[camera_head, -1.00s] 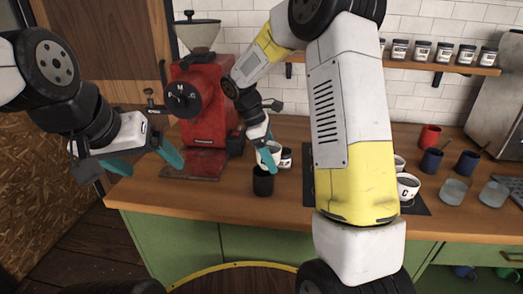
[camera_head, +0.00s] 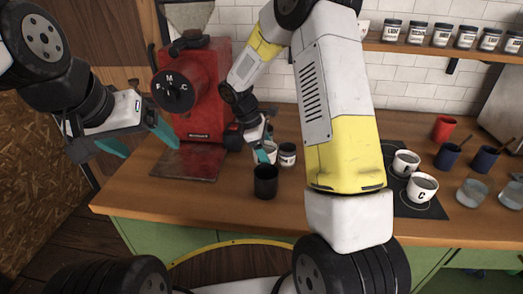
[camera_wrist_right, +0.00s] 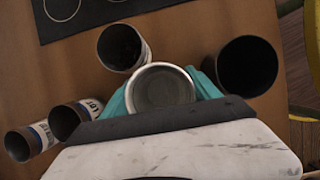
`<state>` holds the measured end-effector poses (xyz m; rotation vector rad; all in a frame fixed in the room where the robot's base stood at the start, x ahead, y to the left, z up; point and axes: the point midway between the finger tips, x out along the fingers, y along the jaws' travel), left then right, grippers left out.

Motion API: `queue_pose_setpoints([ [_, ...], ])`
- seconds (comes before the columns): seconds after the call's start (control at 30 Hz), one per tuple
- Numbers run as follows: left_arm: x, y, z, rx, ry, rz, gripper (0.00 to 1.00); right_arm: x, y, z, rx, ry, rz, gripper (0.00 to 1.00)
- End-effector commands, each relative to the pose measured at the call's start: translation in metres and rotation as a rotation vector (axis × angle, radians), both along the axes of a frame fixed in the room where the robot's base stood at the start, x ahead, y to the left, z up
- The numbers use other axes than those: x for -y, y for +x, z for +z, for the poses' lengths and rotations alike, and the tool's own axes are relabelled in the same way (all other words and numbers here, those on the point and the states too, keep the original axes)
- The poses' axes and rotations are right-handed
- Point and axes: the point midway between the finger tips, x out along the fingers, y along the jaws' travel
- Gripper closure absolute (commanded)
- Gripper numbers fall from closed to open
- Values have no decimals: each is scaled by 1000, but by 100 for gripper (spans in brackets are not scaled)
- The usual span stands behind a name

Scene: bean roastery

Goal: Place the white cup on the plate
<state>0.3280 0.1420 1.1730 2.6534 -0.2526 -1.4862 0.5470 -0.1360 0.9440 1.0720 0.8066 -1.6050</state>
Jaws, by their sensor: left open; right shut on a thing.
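The white cup (camera_wrist_right: 163,88) sits between the teal fingers of my right gripper (camera_wrist_right: 160,96) in the right wrist view, its round opening facing the camera. In the head view the white cup (camera_head: 268,152) is partly hidden by the right gripper (camera_head: 267,148), low over or on the counter behind a black cup. I cannot tell whether it touches the counter. My left gripper (camera_head: 137,140) is open and empty, left of the red grinder. No separate plate is clearly seen; the grinder has a flat red base plate (camera_head: 183,163).
The black cup (camera_head: 265,184) stands close in front, with a labelled jar (camera_head: 287,154) to the right. The red grinder (camera_head: 190,95) stands left. A black mat (camera_head: 430,208) with lettered white cups lies right, near blue and red cups. The counter's front left is clear.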

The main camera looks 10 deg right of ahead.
Motion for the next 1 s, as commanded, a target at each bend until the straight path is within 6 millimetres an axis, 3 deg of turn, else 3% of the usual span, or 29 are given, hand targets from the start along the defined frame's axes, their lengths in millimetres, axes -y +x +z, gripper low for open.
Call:
queue_pose_setpoints([
  [0.17,0,0,0,0,0,0,15,0,-1,-25,-4,-1,0,80],
  [0.53,0,0,0,0,0,0,15,0,0,-30,-1,-1,0,80],
  [0.57,0,0,0,0,0,0,15,0,0,-29,-1,-1,0,23],
  [1.0,0,0,0,0,0,0,15,-2,1,-21,1,0,0,20],
])
